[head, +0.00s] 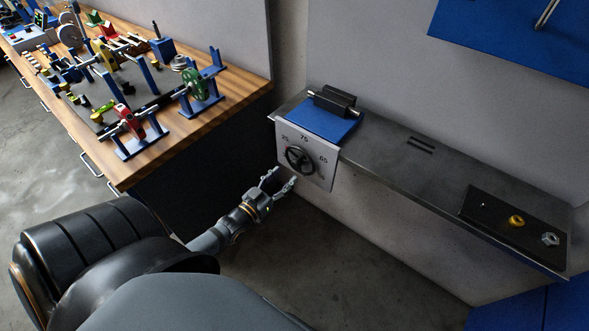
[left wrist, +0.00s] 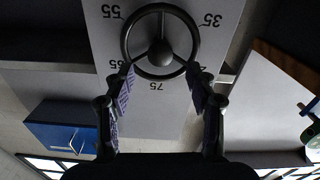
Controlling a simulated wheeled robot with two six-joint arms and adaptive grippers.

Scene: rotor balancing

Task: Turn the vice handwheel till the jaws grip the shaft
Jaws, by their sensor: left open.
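The black handwheel (head: 300,160) has three spokes and sits on a pale dial plate (head: 318,177) marked with numbers. The plate is on the front of the blue vice base (head: 325,124). Above it are the dark vice jaws (head: 335,101), with a pale shaft end (head: 354,113) showing beside them. I cannot tell whether the jaws touch the shaft. My left gripper (head: 281,178) is open, just in front of and below the handwheel. In the left wrist view, its fingertips (left wrist: 159,70) are spread at either side of the wheel's near rim (left wrist: 160,76). My right gripper is out of view.
The vice stands at the left end of a narrow grey shelf (head: 420,172). A dark tray (head: 490,221) with a yellow part and a metal nut lies at its right end. A wooden bench (head: 130,172) crowded with fixtures stands at the left.

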